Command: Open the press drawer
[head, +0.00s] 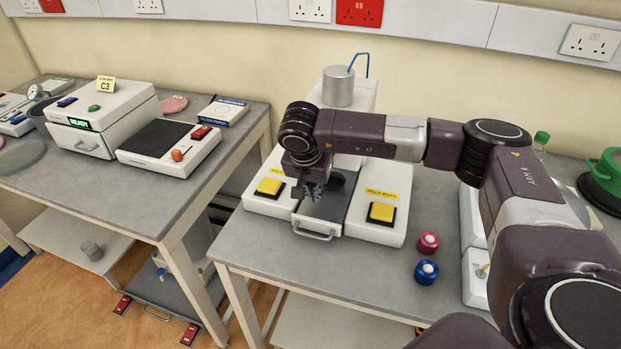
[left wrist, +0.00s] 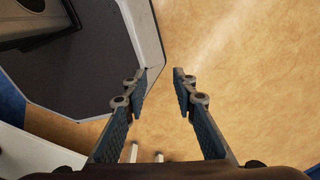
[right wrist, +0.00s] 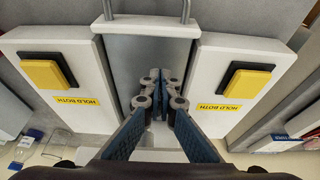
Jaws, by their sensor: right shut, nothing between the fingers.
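The press is a white machine with two side blocks, each with a yellow button (head: 382,212) marked HOLD BOTH, and a grey cylinder (head: 338,87) on top. In the right wrist view the handle (right wrist: 144,19) is at the top, ahead of the fingertips. My right gripper (head: 311,190) is shut and empty above the drawer, behind the handle. My left gripper (left wrist: 158,80) is open and empty over the floor, outside the head view.
A pink knob-like object (head: 427,243) and a blue one (head: 426,271) stand on the bench right of the press. A second bench at left bears a white unit labelled C3 (head: 100,105) and a dark-topped plate (head: 158,138). A gap separates the benches.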

